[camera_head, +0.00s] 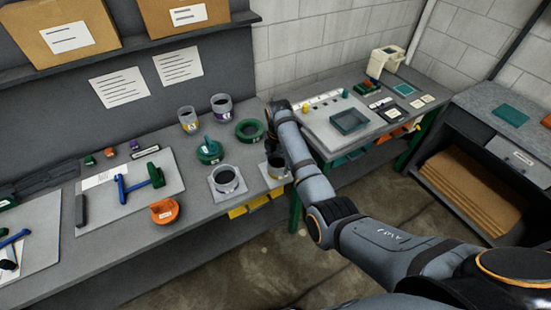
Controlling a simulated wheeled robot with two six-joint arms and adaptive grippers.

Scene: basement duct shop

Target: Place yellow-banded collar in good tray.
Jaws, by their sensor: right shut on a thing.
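My right arm reaches in from the lower right. Its gripper (271,148) points down over the bench's right part, shut on a dark collar (275,168) at a pale square pad. The forearm and gripper partly hide this collar, so its band colour and whether it touches the pad are unclear. A clear collar with a yellowish band (188,121) stands at the back of the bench, beside a purple-banded one (221,106). Another grey collar (227,180) stands on a second pale pad. A shallow dark green tray (349,121) lies on the right bench; no readable label marks it as the good tray. My left gripper is out of view.
A green ring (249,131), a green roll (209,152) and an orange roll (165,210) lie on the left bench. Cardboard boxes (66,32) stand on the shelf above. My forearm crosses the gap between benches.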

